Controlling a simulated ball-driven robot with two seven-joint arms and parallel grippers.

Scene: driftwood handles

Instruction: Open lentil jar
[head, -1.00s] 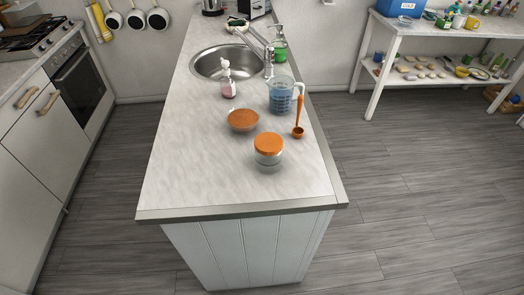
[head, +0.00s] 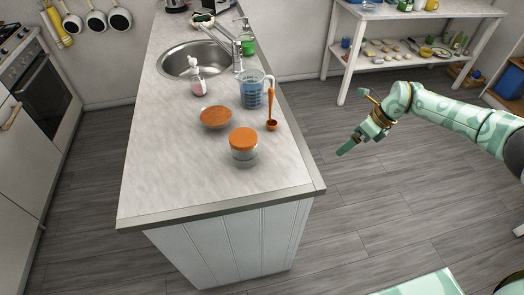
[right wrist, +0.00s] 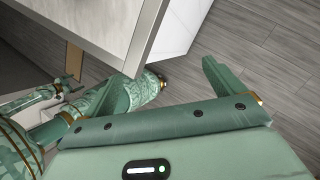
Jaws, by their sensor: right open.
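The lentil jar (head: 243,150) is a small clear glass jar with an orange lid (head: 243,137) on it. It stands upright near the counter's front end in the head view. My right gripper (head: 357,122) is open and empty over the floor, right of the counter and apart from the jar. In the right wrist view its fingers (right wrist: 178,80) are spread with nothing between them. The jar does not show in that view. Green patterned parts of mine show at its left, with what looks like my left gripper (right wrist: 62,95), too small to read.
The sink (head: 193,60) is beyond. Counter left of the jar is clear.

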